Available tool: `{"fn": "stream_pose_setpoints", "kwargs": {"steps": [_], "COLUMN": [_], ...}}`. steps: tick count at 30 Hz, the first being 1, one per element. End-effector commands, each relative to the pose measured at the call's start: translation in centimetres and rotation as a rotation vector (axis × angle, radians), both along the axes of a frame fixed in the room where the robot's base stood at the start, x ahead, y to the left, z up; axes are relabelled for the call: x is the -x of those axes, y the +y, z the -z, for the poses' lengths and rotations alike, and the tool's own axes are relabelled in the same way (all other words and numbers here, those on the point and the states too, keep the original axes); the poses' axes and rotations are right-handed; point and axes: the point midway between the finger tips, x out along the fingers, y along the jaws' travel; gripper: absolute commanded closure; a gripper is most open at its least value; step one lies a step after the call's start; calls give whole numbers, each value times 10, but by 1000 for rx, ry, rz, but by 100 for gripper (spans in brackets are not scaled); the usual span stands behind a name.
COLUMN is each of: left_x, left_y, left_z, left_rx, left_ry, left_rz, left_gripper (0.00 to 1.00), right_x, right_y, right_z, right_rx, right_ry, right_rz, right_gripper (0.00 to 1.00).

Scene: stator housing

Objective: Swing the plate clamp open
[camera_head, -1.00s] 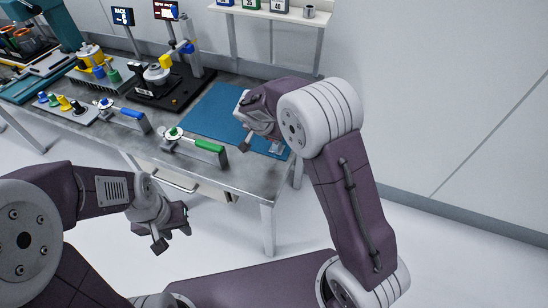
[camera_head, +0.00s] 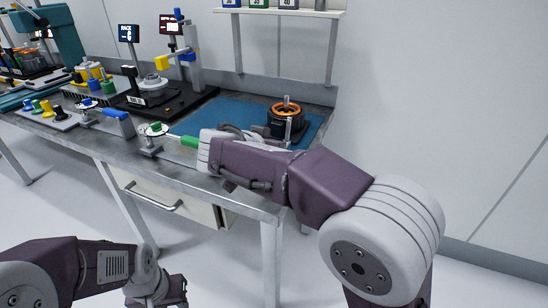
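I cannot tell for certain which part is the plate clamp. Two lever devices stand along the bench's front edge. One has a blue handle (camera_head: 116,114); the other has a green handle (camera_head: 189,141) and a round white plate with a green knob (camera_head: 155,128). The green handle points right, and its end is hidden by my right arm. My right gripper (camera_head: 228,182) is low beside that handle, mostly hidden behind its own arm, so contact and opening are unclear. My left gripper (camera_head: 166,291) is low in front of the bench, cut by the lower edge, away from both devices.
A black stator housing with an orange ring (camera_head: 283,119) stands on the blue mat (camera_head: 222,114) behind my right arm. A black fixture (camera_head: 165,100) with a yellow and blue post (camera_head: 188,57) stands farther back. A shelf (camera_head: 280,12) is above.

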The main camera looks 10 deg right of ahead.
Motion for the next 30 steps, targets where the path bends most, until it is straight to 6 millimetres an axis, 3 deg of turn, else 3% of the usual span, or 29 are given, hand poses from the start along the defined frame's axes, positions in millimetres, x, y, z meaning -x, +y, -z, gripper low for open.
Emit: {"fn": "stream_pose_setpoints", "kwargs": {"steps": [3, 16, 17, 18, 30], "left_x": [0, 0, 0, 0, 0], "left_y": [0, 0, 0, 0, 0], "left_z": [8, 9, 9, 9, 5], "left_rx": [0, 0, 0, 0, 0], "left_ry": [0, 0, 0, 0, 0], "left_rz": [0, 0, 0, 0, 0], "left_gripper": [64, 64, 64, 64, 64], "right_x": [1, 1, 2, 1, 7], "right_y": [1, 1, 1, 1, 6], "right_z": [6, 5, 5, 5, -3], "right_rx": [4, 10, 10, 9, 9], "right_ry": [-3, -5, -5, -6, -11], "right_rz": [1, -1, 0, 0, -3], "right_gripper": [100, 100, 68, 57, 55]}}
